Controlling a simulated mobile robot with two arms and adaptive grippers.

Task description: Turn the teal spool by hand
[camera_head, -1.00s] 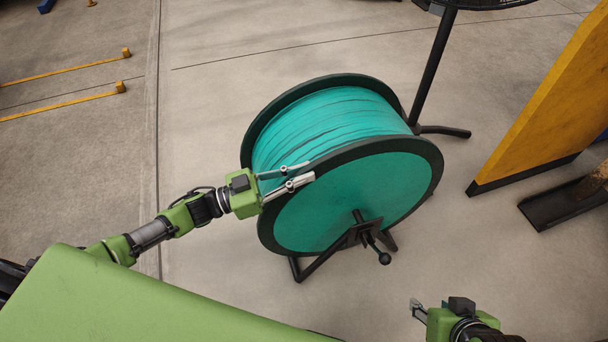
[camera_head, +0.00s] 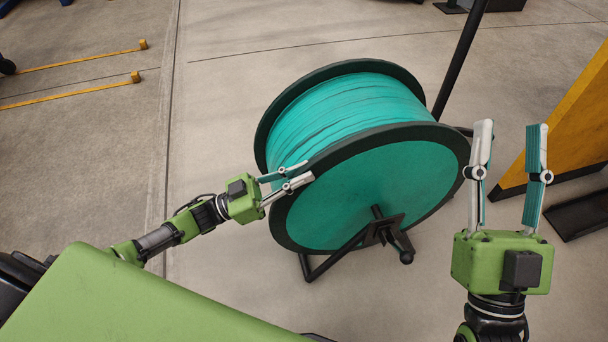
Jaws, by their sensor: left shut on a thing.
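The teal spool (camera_head: 385,195) stands on its dark stand at the middle of the view, with teal line wound between two black flanges. A crank handle (camera_head: 405,256) shows at the centre of its near face. My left gripper (camera_head: 308,172) is shut on the near flange's black rim (camera_head: 330,155) at its upper left, one finger on the wound side and one on the outer face. My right gripper (camera_head: 509,128) is open and empty to the right of the spool, its fingers pointing up the picture, apart from the spool.
A black pole (camera_head: 460,60) rises behind the spool. A yellow panel (camera_head: 570,130) with a black foot stands at the right, behind my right gripper. Yellow strips (camera_head: 70,95) lie on the floor at the far left. The concrete floor between is clear.

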